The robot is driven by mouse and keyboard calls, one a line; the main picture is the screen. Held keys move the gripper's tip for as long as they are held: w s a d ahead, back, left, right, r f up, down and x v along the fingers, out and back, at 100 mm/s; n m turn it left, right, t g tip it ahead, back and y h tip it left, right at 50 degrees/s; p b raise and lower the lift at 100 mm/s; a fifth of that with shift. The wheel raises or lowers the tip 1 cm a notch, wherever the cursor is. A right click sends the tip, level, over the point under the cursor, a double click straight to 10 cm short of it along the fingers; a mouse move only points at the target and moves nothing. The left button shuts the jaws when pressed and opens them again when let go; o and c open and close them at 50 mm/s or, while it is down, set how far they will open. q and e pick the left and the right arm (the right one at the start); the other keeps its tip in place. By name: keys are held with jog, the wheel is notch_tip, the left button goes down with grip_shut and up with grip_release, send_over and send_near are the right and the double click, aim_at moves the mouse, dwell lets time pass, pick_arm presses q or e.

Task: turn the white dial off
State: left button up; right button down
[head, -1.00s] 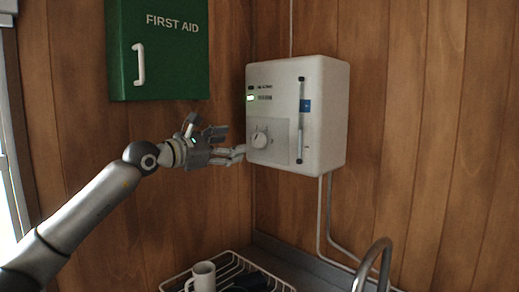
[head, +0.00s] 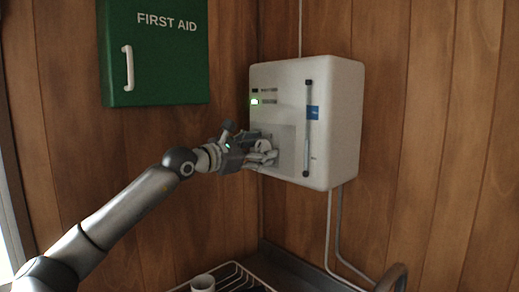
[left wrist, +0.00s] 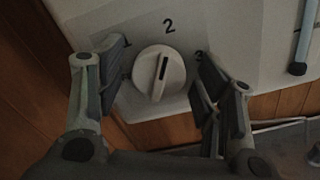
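The white dial (left wrist: 158,74) is a round knob with a dark pointer line, on the front of a white wall heater box (head: 340,120). In the left wrist view the pointer line points up, roughly toward the printed 2; a 1 stands to its left and a 3 to its right, partly hidden by a finger. My right gripper is not in view.
A green light (head: 254,102) glows on the box above the dial. A green first aid cabinet (head: 152,75) hangs to the left. Below are a dish rack (head: 238,268) with a white mug (head: 203,283), and a tap (head: 392,277).

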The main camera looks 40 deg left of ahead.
pick_arm(q)
jog(key=shift+c, duration=1.1)
jog(key=c, duration=0.7)
jog(key=n+b, duration=0.1)
jog(key=n, duration=0.4)
jog(key=shift+f+b, duration=0.1)
jog(key=shift+b, duration=0.25)
jog(key=n+b, duration=0.1)
jog(key=n, duration=0.4)
jog(key=shift+a+n, duration=0.1)
jog(key=shift+n, duration=0.2)
jog(key=n, duration=0.3)
jog(key=shift+n+b, duration=0.3)
jog(key=shift+n, duration=0.1)
jog(key=n, duration=0.3)
jog(key=shift+n, duration=0.3)
jog(key=n+b, duration=0.1)
jog(key=n, duration=0.5)
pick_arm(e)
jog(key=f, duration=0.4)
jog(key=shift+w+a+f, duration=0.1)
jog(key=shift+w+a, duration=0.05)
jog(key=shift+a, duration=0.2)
